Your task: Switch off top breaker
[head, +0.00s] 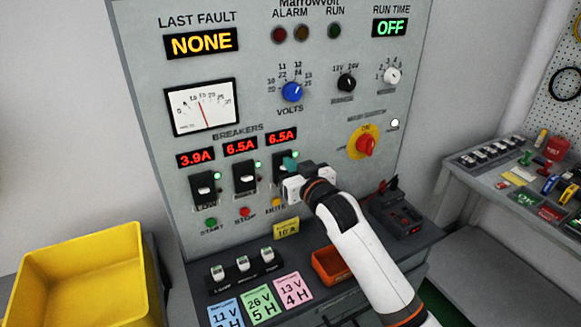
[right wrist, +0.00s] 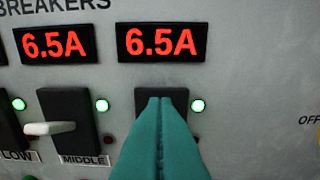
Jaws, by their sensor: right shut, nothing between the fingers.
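The breaker row is on the grey panel (head: 140,60). The top breaker (right wrist: 145,96) is the rightmost; its display (right wrist: 160,42) reads 6.5A and the green lamp (right wrist: 197,105) beside it is lit. My right gripper (right wrist: 160,102) is shut, its teal fingers together in front of this breaker and hiding its lever. Contact cannot be told. In the head view the right gripper (head: 289,164) also covers most of that breaker. The middle breaker (head: 244,178) and low breaker (head: 203,189) stand to the left. My left gripper is not in view.
A yellow bin (head: 75,275) stands at lower left. A red main switch (head: 366,146) is right of the breakers. An orange tray (head: 330,268) and coloured cards (head: 260,302) lie on the ledge below. A cluttered side bench (head: 470,180) is at right.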

